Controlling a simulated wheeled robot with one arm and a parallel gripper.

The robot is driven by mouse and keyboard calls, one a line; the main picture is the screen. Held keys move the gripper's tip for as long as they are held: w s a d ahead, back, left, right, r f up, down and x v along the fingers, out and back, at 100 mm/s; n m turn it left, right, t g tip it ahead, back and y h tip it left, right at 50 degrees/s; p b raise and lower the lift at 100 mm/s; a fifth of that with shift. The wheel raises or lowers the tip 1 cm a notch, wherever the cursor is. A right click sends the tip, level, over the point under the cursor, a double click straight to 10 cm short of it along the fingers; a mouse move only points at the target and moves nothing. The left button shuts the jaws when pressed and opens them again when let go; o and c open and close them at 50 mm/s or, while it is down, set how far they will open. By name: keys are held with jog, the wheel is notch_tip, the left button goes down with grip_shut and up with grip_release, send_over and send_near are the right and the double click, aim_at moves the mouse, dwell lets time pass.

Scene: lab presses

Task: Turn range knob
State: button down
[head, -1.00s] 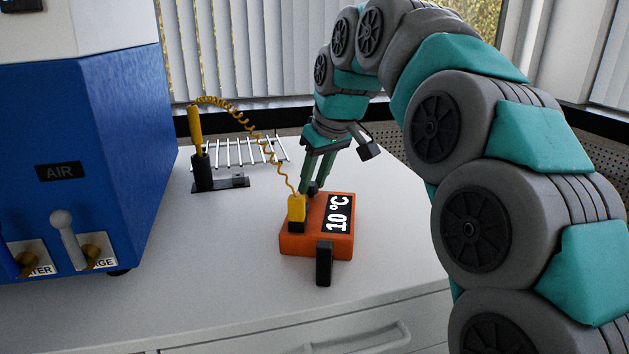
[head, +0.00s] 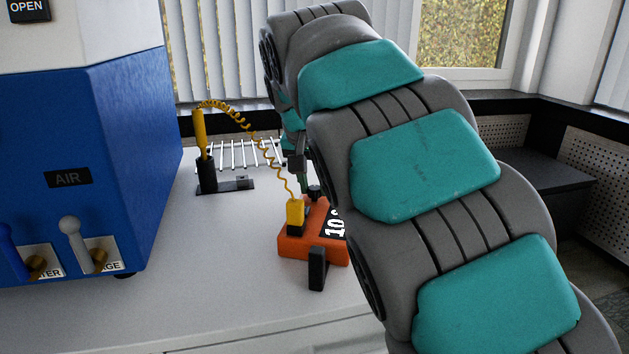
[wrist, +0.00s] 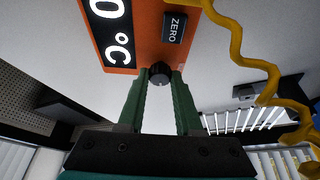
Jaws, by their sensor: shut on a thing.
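The orange meter (head: 300,246) lies on the white bench top, its dark display partly hidden by my arm in the head view. The range knob (wrist: 159,74) is a small black round knob at the meter's edge, beside the display. My gripper (wrist: 160,80) has its two green fingers on either side of the knob and is shut on it. In the head view the knob (head: 314,192) shows beside the yellow plug, and most of my gripper is hidden behind my arm. The knob's pointer or marking cannot be made out.
A yellow plug (head: 295,215) with a coiled cord runs from the meter to a yellow probe (head: 199,135) in a black stand. A wire rack (head: 240,153) lies behind. A blue press (head: 90,160) with levers stands left. The ZERO button (wrist: 174,28) is near the knob.

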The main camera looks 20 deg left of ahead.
jog(key=shift+r+m, duration=0.1)
jog(key=shift+m, duration=0.3)
dwell(1.0)
jog(key=c, duration=0.6)
grip_release()
jog(key=shift+v, duration=3.85)
jog(key=shift+a, duration=0.15)
